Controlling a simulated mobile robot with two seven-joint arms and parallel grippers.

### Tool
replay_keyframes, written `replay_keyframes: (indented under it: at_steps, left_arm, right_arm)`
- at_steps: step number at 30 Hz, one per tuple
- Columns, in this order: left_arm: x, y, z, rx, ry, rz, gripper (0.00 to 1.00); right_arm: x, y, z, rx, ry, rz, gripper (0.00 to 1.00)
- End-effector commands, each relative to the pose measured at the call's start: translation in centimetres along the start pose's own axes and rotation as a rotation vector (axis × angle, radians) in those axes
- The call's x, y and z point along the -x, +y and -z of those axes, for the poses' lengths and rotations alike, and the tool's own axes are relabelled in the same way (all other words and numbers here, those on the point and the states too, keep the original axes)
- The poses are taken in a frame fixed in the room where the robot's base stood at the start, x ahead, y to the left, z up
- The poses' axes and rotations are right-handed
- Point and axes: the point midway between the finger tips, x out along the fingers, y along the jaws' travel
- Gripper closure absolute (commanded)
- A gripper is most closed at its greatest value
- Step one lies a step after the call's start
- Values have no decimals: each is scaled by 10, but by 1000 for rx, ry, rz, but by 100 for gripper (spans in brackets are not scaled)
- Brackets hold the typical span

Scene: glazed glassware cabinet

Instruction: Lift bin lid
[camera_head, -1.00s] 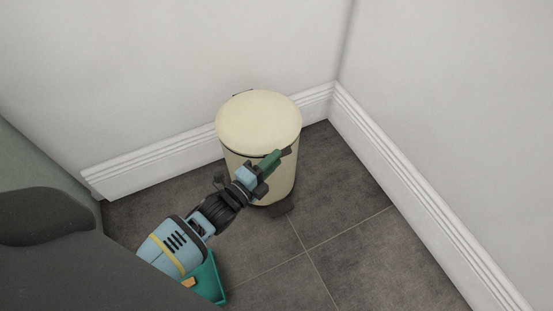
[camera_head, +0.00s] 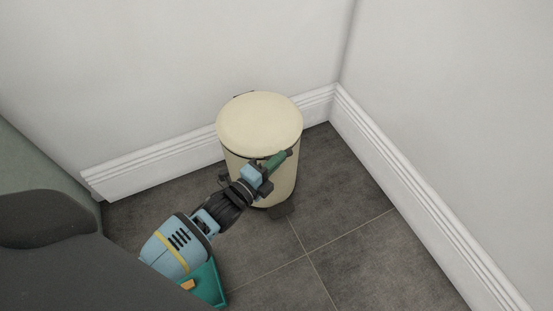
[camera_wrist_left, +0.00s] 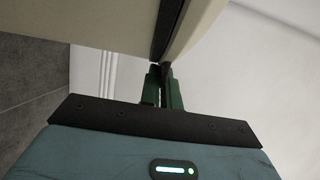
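The cream bin (camera_head: 284,184) stands upright on the floor near the corner. Its round cream lid (camera_head: 259,123) lies flat and closed on top. My left gripper (camera_head: 288,154) is at the bin's right front, just under the lid's rim. In the left wrist view the green fingers (camera_wrist_left: 161,74) are close together, with their tips at the dark seam between the bin body (camera_wrist_left: 105,30) and the lid (camera_wrist_left: 197,24). The gripper looks shut, with nothing visible between the fingers. Whether the tips touch the rim I cannot tell. My right gripper is not in view.
White walls (camera_head: 440,90) with skirting boards (camera_head: 400,180) meet behind the bin. The grey tiled floor (camera_head: 350,255) is clear to the right and in front.

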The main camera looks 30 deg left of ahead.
Motion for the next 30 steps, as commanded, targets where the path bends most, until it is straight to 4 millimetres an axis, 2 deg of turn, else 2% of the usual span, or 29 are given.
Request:
replay_keyframes:
  at_steps: [30]
  left_arm:
    - [0, 0, -4, -2, -6, 0, 100]
  right_arm:
    - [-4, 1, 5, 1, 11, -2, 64]
